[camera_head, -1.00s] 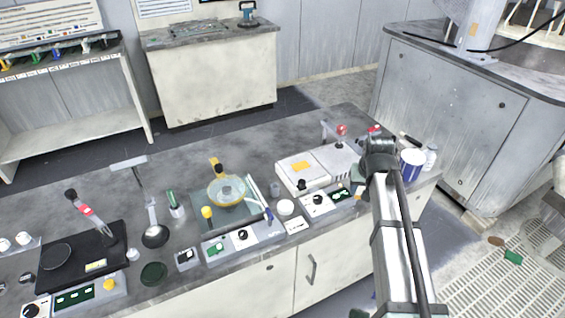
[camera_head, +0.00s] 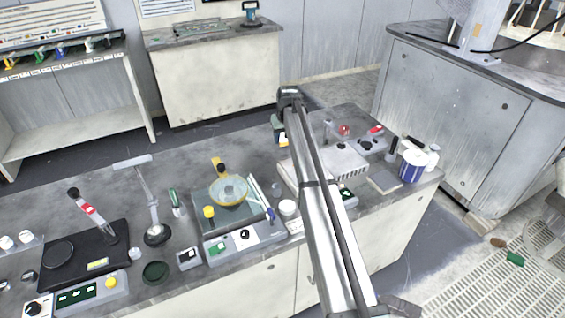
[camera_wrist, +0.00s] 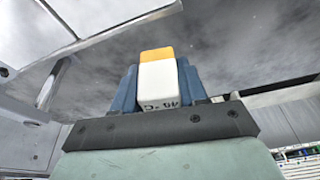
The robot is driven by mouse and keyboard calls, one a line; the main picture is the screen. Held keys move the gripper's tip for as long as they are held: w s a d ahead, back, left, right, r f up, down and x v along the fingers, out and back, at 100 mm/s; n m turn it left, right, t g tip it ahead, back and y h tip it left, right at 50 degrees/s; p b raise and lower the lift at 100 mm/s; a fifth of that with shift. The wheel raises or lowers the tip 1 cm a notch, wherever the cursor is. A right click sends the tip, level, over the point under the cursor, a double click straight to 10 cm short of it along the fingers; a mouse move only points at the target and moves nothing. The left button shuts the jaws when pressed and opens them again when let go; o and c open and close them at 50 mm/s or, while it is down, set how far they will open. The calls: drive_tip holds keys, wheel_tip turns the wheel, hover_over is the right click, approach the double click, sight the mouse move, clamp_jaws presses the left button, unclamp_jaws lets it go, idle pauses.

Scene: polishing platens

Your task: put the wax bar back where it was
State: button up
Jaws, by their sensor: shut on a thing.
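The wax bar (camera_wrist: 158,82), white with an orange end and dark lettering on the white part, sits between the two blue fingers of my gripper (camera_wrist: 158,88) in the wrist view. My gripper is shut on it. In the head view my gripper (camera_head: 279,131) is above the back edge of the bench, behind the white-topped box, and my arm crosses in front. Only a small orange part of the bar (camera_head: 283,141) shows there. I cannot tell from these frames which spot the bar came from.
The grey bench (camera_head: 190,160) holds a yellow-rimmed bowl (camera_head: 229,190) on a polishing unit, a white-topped box (camera_head: 345,165) partly behind my arm, and a black plate unit (camera_head: 75,262). A blue-and-white tub (camera_head: 412,166) and bottle (camera_head: 432,157) stand at the right end.

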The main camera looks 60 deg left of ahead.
drive_tip(key=shift+n+g, duration=0.3)
drive_tip(key=shift+n, duration=0.6)
drive_tip(key=shift+d+x, duration=0.15)
drive_tip(key=shift+x, duration=1.5)
drive_tip(key=shift+d+x, duration=0.15)
drive_tip(key=shift+x, duration=1.5)
drive_tip(key=shift+d+x, duration=0.15)
drive_tip(key=shift+x, duration=1.5)
drive_tip(key=shift+w+f, duration=0.2)
drive_tip(key=shift+f, duration=0.05)
drive_tip(key=o, duration=1.1)
drive_tip(key=shift+o, duration=0.2)
drive_tip(key=v, duration=1.2)
drive_tip(key=shift+r, duration=0.15)
